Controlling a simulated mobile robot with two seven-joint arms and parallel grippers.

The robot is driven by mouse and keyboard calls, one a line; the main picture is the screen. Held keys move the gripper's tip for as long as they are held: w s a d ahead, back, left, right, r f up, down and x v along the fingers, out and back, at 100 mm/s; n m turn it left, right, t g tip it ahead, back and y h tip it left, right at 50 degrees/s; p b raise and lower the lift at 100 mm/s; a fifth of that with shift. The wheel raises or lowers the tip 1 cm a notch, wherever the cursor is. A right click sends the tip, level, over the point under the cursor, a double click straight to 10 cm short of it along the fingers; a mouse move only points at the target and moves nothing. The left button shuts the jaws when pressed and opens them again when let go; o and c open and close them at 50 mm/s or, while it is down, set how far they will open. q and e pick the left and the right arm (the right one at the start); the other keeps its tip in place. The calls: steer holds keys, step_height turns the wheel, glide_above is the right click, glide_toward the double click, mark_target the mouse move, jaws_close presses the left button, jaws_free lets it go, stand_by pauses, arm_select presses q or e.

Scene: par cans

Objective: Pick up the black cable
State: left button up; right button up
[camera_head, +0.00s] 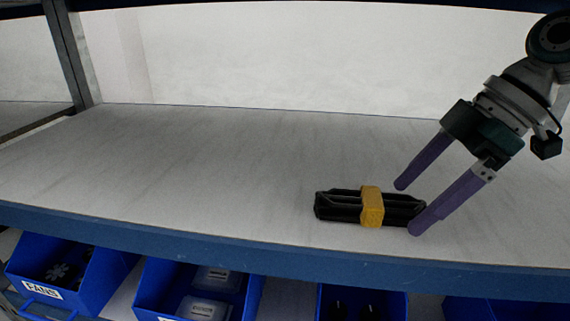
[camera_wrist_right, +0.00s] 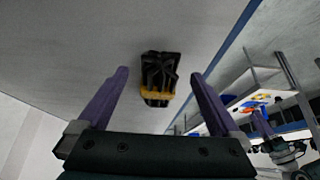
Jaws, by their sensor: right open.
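The black cable (camera_head: 342,207) is a folded bundle with a yellow band (camera_head: 371,206) around its middle. It lies on the shelf near the front edge. My right gripper (camera_head: 407,209) is open, with its purple fingers at the right end of the bundle; the nearer finger overlaps that end in the head view. In the right wrist view the cable (camera_wrist_right: 160,68) lies ahead, between the lines of the two open fingers (camera_wrist_right: 158,75), with nothing held. Whether a finger touches it I cannot tell.
The grey shelf top (camera_head: 200,160) is otherwise clear, with a blue front edge (camera_head: 200,238). Blue bins (camera_head: 100,283) with parts sit below it. A metal upright (camera_head: 68,55) stands at the left. A pale wall is behind.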

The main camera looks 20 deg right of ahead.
mark_target(374, 196)
steer(key=a, duration=0.1)
steer(key=w+a+p, duration=0.2)
steer(key=a, duration=0.1)
steer(key=shift+w+r, duration=0.15)
steer(key=shift+r, duration=0.1)
steer(key=shift+w+a+f+p, duration=0.2)
steer(key=shift+a+p, duration=0.05)
steer(key=shift+p, duration=0.2)
steer(key=shift+f, duration=0.55)
steer(key=c, duration=0.6)
steer(key=shift+w, duration=0.1)
jaws_close()
